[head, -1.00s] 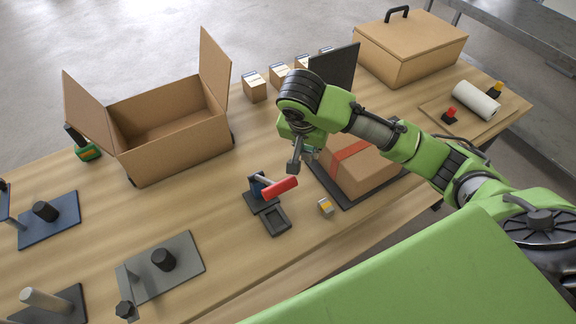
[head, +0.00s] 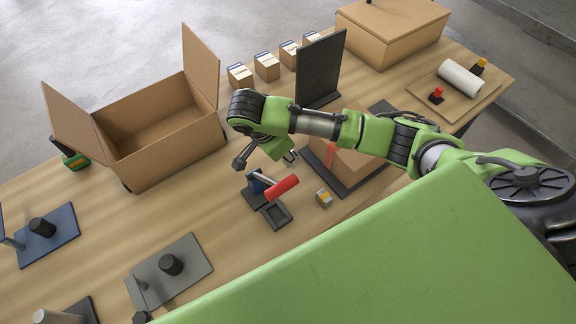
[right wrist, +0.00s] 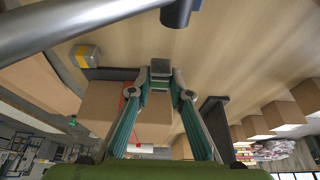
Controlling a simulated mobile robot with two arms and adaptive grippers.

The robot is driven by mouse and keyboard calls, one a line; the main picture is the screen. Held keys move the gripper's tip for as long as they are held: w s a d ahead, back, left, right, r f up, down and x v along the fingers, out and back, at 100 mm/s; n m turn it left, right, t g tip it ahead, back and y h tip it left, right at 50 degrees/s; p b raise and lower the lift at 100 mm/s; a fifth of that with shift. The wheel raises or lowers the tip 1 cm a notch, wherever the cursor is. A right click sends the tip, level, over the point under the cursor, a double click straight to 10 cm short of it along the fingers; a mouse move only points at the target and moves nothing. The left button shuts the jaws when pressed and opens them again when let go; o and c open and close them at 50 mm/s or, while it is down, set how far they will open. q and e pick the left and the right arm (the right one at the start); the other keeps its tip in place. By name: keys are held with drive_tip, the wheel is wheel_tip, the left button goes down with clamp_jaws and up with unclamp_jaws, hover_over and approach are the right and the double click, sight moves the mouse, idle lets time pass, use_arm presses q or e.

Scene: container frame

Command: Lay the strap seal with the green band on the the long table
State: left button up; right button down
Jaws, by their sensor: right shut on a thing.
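My right gripper (head: 291,157) is over the long table (head: 105,218), left of the taped carton and near the red-handled tool. In the right wrist view its fingers (right wrist: 160,82) are shut on a small grey block (right wrist: 160,68). That block looks like a strap seal; no green band shows on it from here. Another small seal, with a yellow-orange band (head: 324,198), stands on the table, and it also shows in the right wrist view (right wrist: 86,56). My left gripper is not in view.
A red-handled tool (head: 281,187) on a dark stand is close to the gripper. The red-taped carton (head: 345,163) and a dark upright panel (head: 321,68) stand to the right. An open carton (head: 170,148) stands at left. Bare wood lies left of the tool.

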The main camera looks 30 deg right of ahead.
sight(284, 162)
wheel_tip(284, 162, down, 5)
drive_tip(key=shift+r+p, duration=0.2)
drive_tip(key=shift+p, duration=0.2)
drive_tip(key=shift+f, duration=0.2)
drive_tip(key=c, duration=1.8)
unclamp_jaws()
drive_tip(key=shift+c, duration=0.2)
drive_tip(key=shift+w+r, duration=0.1)
drive_tip(key=b+v, duration=0.1)
drive_tip(key=v, duration=0.3)
drive_tip(key=shift+a+r, duration=0.2)
drive_tip(key=p+v, duration=0.3)
drive_tip(key=v, duration=0.4)
drive_tip(key=shift+r, duration=0.35)
